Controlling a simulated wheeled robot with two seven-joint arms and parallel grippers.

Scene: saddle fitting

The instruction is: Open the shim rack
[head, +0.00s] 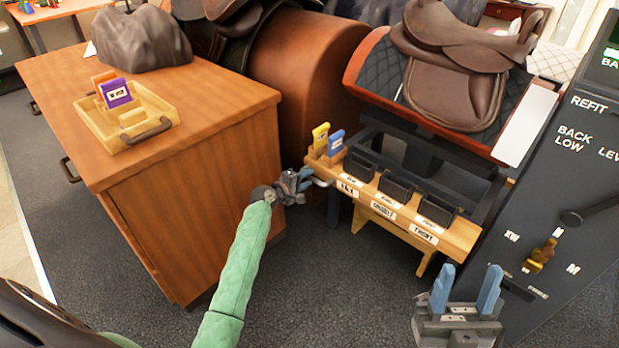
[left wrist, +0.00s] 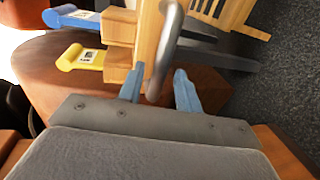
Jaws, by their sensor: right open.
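The shim rack (head: 395,212) is a low wooden bench with several dark bins on top and white labels along its front. A grey metal handle (head: 318,182) sticks out of its left end. My left gripper (head: 304,178) is at that handle. In the left wrist view, the curved handle (left wrist: 166,50) reaches down between the fingers of my left gripper (left wrist: 160,88), which stand apart with small gaps beside it. Whether they touch it is unclear. My right gripper (head: 466,290) is open and empty, in front of the rack's right end.
A yellow tag block (head: 320,139) and a blue one (head: 336,143) stand at the rack's left end. A wooden cabinet (head: 200,130) with a tray (head: 110,135) stands left. A dark panel with levers (head: 560,200) stands right. Saddles are behind.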

